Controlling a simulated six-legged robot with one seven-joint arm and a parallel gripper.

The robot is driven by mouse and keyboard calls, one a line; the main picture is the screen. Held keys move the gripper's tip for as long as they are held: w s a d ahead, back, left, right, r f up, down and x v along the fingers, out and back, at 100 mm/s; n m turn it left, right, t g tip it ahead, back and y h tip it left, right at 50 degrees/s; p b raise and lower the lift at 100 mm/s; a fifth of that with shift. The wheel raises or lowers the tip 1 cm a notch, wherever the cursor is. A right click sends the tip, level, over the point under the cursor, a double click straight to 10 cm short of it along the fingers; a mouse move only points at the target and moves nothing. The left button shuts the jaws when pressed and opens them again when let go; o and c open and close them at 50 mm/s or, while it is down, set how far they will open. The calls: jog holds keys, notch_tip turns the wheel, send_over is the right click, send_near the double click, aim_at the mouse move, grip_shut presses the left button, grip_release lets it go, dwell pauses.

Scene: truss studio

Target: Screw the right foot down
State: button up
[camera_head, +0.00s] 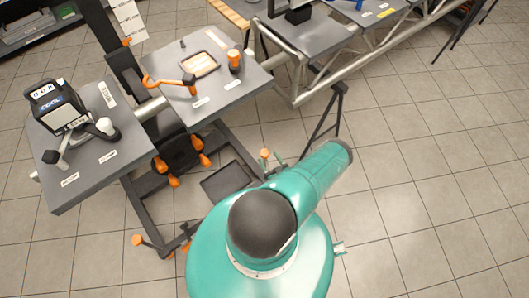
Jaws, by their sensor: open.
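A dark wheeled-looking stand carries two grey tabletops. Its dark legs reach the tiled floor. An orange-tipped foot or knob (137,240) is at the lower left end of the frame, and another orange part (186,247) is near my teal body. At the right end of the frame, an orange-topped piece (265,154) stands upright beside my arm; I cannot tell whether it is the right foot's screw. The lower part of that end is hidden behind my body and arm. My gripper is not visible; only my teal arm link shows, pointing to the upper right.
The left tabletop (75,180) holds a black and white device (60,106). The right tabletop (225,95) holds an orange handle (168,83), a framed plate (200,63) and an orange cylinder (235,61). A metal truss (350,65) crosses the upper right. Floor at right is clear.

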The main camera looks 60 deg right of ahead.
aim_at(267, 156)
jog(key=shift+x, duration=2.25)
jog(key=c, duration=1)
jog(key=shift+o, duration=0.2)
